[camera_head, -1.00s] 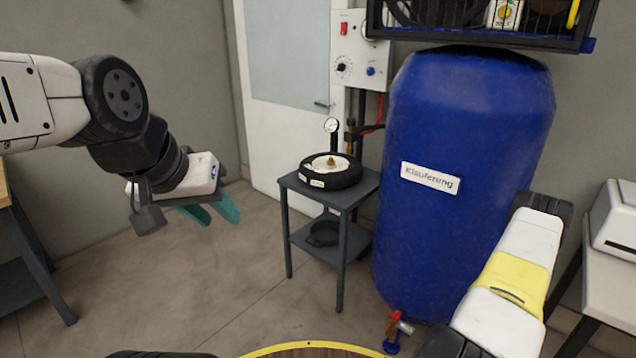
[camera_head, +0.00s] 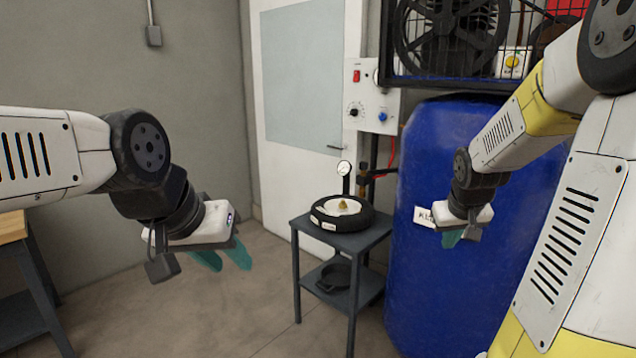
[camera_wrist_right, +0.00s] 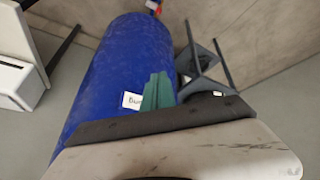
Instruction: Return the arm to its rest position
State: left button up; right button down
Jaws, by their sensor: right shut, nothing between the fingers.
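My right gripper (camera_head: 452,238) is in front of the blue tank (camera_head: 440,290), partly over its white label (camera_head: 424,216). Its green fingers are together and empty. In the right wrist view the closed fingers (camera_wrist_right: 157,92) show against the blue tank (camera_wrist_right: 125,50) and the white label (camera_wrist_right: 132,101). My right arm comes in from the right edge and reaches toward the tank. My left gripper (camera_head: 222,260) hangs at the left over the floor, its two teal fingers spread with nothing between them.
A grey side table (camera_head: 371,246) carries a black wheel-like ring (camera_head: 322,222) with a white centre. A control box (camera_head: 371,95) with a red switch is on the wall behind. A wire cage (camera_head: 420,76) sits above the tank. Open floor (camera_head: 235,315) lies at the lower left.

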jog(key=s+a+r+y, duration=0.1)
jog(key=s+a+r, duration=0.3)
jog(key=s+a, duration=0.4)
jog(key=s+a+r+y, duration=0.2)
jog(key=s+a+r, duration=0.2)
jog(key=s+a, duration=0.4)
jog(key=s, duration=0.3)
jog(key=shift+s+a+r+n+t+y, duration=0.15)
jog(key=shift+s+r+n+t+y, duration=0.1)
jog(key=shift+r+n+t+y, duration=0.05)
jog(key=shift+w, duration=0.2)
dwell(0.3)
